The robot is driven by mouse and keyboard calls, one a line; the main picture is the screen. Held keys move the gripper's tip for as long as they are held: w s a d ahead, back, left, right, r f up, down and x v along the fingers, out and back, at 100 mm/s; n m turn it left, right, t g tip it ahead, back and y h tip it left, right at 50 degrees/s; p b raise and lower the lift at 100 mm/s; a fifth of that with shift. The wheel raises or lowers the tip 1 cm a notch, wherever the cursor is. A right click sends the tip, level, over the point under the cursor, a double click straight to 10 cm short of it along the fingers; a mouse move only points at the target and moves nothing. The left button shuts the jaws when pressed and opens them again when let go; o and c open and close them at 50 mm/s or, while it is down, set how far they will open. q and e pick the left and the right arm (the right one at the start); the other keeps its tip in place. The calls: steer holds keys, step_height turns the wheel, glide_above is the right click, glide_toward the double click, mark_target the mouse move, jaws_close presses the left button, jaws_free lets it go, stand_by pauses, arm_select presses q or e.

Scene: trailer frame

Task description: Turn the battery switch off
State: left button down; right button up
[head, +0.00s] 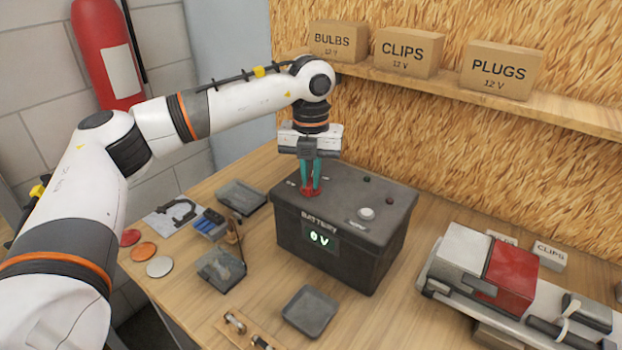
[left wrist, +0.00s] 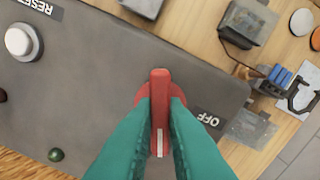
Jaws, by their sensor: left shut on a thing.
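The dark grey battery box (head: 330,225) stands on the bench, its front display (head: 319,239) reading "0 V". The red battery switch (head: 310,191) is on its top at the left. In the left wrist view the red switch handle (left wrist: 160,88) carries a white line at its lower end. An OFF label (left wrist: 207,118) lies to the right of it. My left gripper (head: 311,184) points straight down, its teal fingers shut on the switch handle. The fingers hide part of the switch and any label beneath them. My right gripper is not in view.
A white RESET button (head: 366,213) sits on the battery top, right of the switch. Small trays (head: 310,312) and parts lie left and in front. A red-and-white lamp unit (head: 512,270) lies at right. A shelf (head: 480,100) with boxes runs behind.

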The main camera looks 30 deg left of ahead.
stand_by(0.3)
arm_select(q)
steer(key=n, duration=0.5)
steer(key=shift+n, duration=0.8)
steer(key=n, duration=0.4)
steer(key=shift+b, duration=0.35)
steer(key=n, duration=0.3)
steer(key=c, duration=1.4)
jaws_free()
steer(key=shift+o, duration=0.2)
